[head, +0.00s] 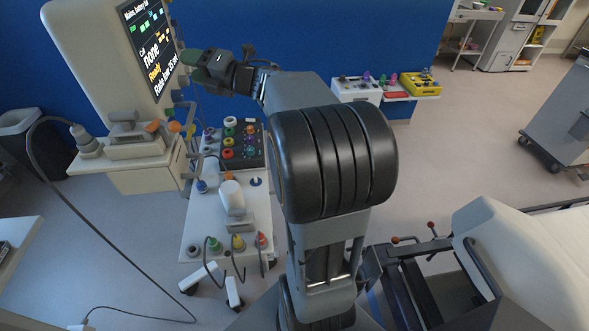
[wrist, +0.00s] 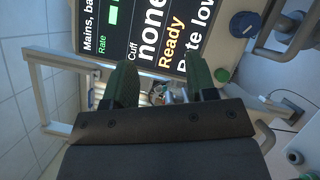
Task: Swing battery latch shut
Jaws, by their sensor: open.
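I cannot single out the battery latch in either view. A tall cream unit (head: 85,40) carries a black screen (head: 150,45), whose text includes "Mains, battery", "none" and "Ready"; the screen also fills the top of the wrist view (wrist: 150,25). My gripper (head: 193,66) is just right of the screen in the head view. Its two green-padded fingers (wrist: 162,80) are apart in the wrist view, with nothing held between them. Below the screen, a shelf holds a grey block (head: 135,148) with a handle and orange knobs (head: 174,127) near its right end.
A white cart (head: 200,225) with coloured knobs and cables stands below my gripper. A blue knob (wrist: 245,24) and a green knob (wrist: 221,75) sit right of the screen in the wrist view. A stretcher (head: 520,250) is at right. Floor is clear at centre right.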

